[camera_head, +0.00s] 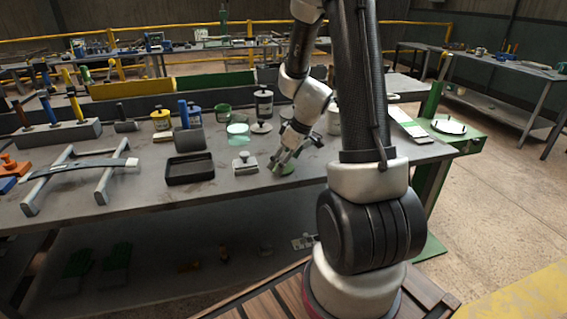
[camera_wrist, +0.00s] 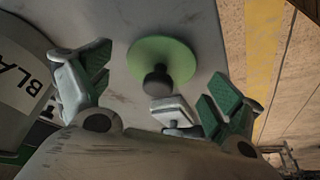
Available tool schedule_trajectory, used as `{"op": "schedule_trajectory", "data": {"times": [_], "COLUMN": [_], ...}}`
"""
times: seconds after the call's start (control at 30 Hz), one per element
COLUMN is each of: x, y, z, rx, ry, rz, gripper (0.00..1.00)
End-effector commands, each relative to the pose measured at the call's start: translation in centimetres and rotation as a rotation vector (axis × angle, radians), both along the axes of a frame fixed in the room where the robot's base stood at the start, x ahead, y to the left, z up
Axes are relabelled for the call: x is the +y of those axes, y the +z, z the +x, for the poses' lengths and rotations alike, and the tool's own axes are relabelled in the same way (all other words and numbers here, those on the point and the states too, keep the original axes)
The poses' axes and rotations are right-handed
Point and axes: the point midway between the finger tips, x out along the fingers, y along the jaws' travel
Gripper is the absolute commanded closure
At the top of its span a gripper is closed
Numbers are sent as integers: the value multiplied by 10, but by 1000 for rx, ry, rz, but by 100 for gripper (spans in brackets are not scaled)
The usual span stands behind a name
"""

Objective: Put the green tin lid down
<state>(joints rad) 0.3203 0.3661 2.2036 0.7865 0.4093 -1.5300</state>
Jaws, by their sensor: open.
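The green tin lid (camera_wrist: 178,54) is a round green disc with a dark round knob. It lies on the grey table top in the wrist view, in front of and between my fingers. In the head view the lid (camera_head: 283,169) shows partly beneath my gripper (camera_head: 281,160), near the table's front edge. My gripper (camera_wrist: 153,88) is open, its green-padded fingers spread wide on either side of the lid and apart from it. The knob is not between closed fingers.
A grey block with a knob (camera_head: 245,163) stands just left of the lid, with a black tray (camera_head: 190,169) further left. A large labelled can (camera_wrist: 22,75) is close to one finger.

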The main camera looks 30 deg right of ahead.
Motion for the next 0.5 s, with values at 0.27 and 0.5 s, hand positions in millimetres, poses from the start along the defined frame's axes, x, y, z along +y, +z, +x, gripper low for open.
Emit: {"op": "schedule_trajectory", "data": {"times": [0.27,0.5], "x": [-12,-19], "y": [57,95], "z": [-20,-34], "rx": [-7,-3], "ry": [0,-1], "rz": [-4,-1], "gripper": [8,8]}}
